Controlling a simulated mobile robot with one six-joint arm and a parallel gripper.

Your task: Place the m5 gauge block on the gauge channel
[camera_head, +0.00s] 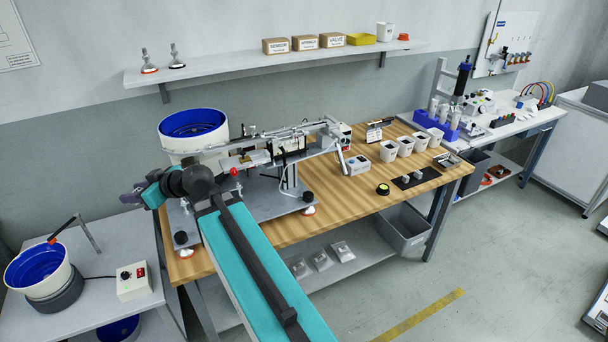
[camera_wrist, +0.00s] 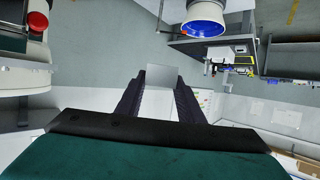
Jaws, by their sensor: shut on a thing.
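My gripper (camera_wrist: 161,92) is shut on a small plain grey block (camera_wrist: 163,74), held between the fingertips in the wrist view; no size mark is readable on it, so I cannot tell if it is the m5 block. In the head view my gripper (camera_head: 134,197) is at the left, beyond the left end of the workbench, and the block is too small to make out there. I cannot tell which part is the gauge channel.
The wooden bench (camera_head: 335,208) has free room at its front. A black plate (camera_head: 416,180) with small metal pieces lies at the right, near white cups (camera_head: 404,147). A big blue-lined bowl (camera_head: 193,124) stands behind my arm; a smaller bowl (camera_head: 38,270) is at lower left.

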